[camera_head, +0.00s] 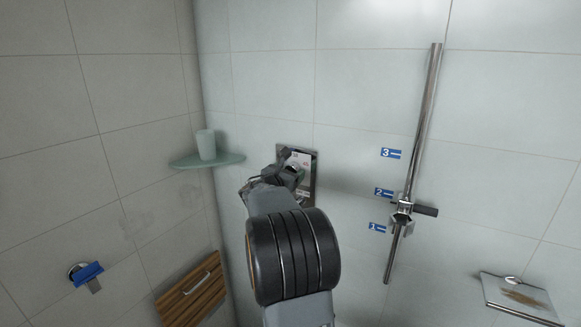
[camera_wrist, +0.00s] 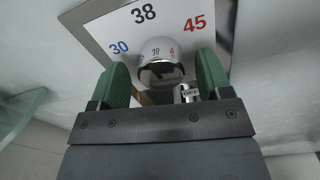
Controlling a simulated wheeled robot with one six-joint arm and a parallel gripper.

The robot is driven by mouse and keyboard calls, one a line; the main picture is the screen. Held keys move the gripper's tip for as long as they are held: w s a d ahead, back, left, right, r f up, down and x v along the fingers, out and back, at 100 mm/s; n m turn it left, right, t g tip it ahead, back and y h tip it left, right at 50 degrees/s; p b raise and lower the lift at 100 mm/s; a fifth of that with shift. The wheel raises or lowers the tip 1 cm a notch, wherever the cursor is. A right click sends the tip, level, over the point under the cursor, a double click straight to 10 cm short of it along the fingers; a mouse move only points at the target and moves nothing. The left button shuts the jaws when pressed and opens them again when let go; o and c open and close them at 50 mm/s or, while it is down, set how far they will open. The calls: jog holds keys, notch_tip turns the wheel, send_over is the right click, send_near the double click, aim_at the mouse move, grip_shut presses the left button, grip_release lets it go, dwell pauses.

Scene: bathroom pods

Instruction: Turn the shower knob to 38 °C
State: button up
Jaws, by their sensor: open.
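The shower knob (camera_wrist: 160,62) is a shiny chrome cylinder with small markings on its top edge. It sits on a plate (camera_wrist: 90,22) with a blue 30 at left, a black 38 above and a red 45 at right. My gripper (camera_wrist: 160,75) is open, with a green-padded finger on each side of the knob; I cannot tell whether they touch it. In the head view the plate (camera_head: 312,158) is on the wall, and my gripper (camera_head: 285,172) is in front of it, partly hiding it and the knob. A smaller chrome part marked OFF (camera_wrist: 186,93) shows below the knob.
A corner shelf (camera_head: 222,160) with a cup (camera_head: 206,145) is left of the plate. A chrome rail (camera_head: 427,110) with a slider (camera_head: 402,212) and blue number labels is right. A wooden folding seat (camera_head: 192,297) and a blue-handled fitting (camera_head: 88,273) are lower left; a tray (camera_head: 515,291) is lower right.

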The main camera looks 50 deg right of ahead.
jog(key=b+v, duration=0.2)
jog(key=v, duration=1.1)
jog(key=shift+b, duration=0.4)
jog(key=shift+a+r, duration=0.1)
